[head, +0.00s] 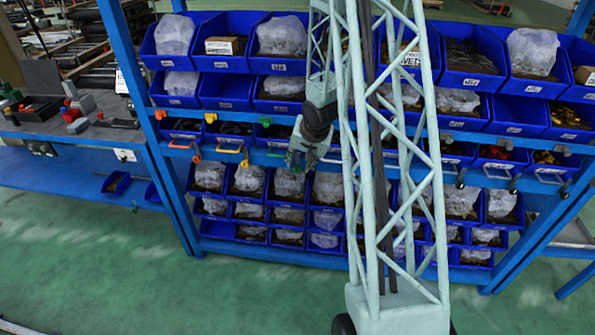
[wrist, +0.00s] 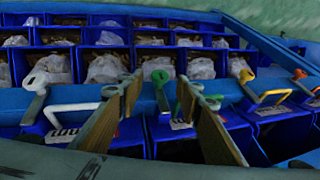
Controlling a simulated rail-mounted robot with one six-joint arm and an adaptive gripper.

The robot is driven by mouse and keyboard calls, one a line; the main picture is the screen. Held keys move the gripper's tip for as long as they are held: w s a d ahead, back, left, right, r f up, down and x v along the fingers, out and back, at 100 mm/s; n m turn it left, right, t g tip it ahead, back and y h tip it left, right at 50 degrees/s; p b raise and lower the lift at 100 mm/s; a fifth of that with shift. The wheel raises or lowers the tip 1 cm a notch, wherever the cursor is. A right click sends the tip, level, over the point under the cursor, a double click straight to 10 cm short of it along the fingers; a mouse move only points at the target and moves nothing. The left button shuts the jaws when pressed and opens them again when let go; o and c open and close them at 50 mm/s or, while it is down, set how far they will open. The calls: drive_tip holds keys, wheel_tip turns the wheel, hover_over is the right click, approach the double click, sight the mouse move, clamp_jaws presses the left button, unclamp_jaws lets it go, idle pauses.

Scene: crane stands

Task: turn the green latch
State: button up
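The green latch (wrist: 160,76) shows in the wrist view as a small ring-shaped tab on a short stem at the blue rail. It lies between my two spread fingertips in that picture; I cannot tell whether either finger touches it. My gripper (wrist: 160,92) is open, with nothing held between its fingers. A green handle (wrist: 184,100) shows beside the latch, partly hidden by the right finger. In the head view a small green tab (head: 265,121) shows on the upper rail, left of my gripper (head: 300,160), which hangs in front of the blue rack.
A yellow latch (wrist: 246,75) with its handle (wrist: 270,96) is right of the green one, and an orange latch (wrist: 300,74) is farther right. Pale latches (wrist: 38,82) are on the left. Blue bins (head: 240,92) with bagged parts fill the rack. A workbench (head: 70,125) stands at left.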

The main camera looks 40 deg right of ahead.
sight(297, 168)
drive_tip(key=shift+b+x, duration=0.45)
drive_tip(key=shift+x, duration=1.6)
drive_tip(key=shift+c, duration=0.7)
drive_tip(key=c, duration=0.7)
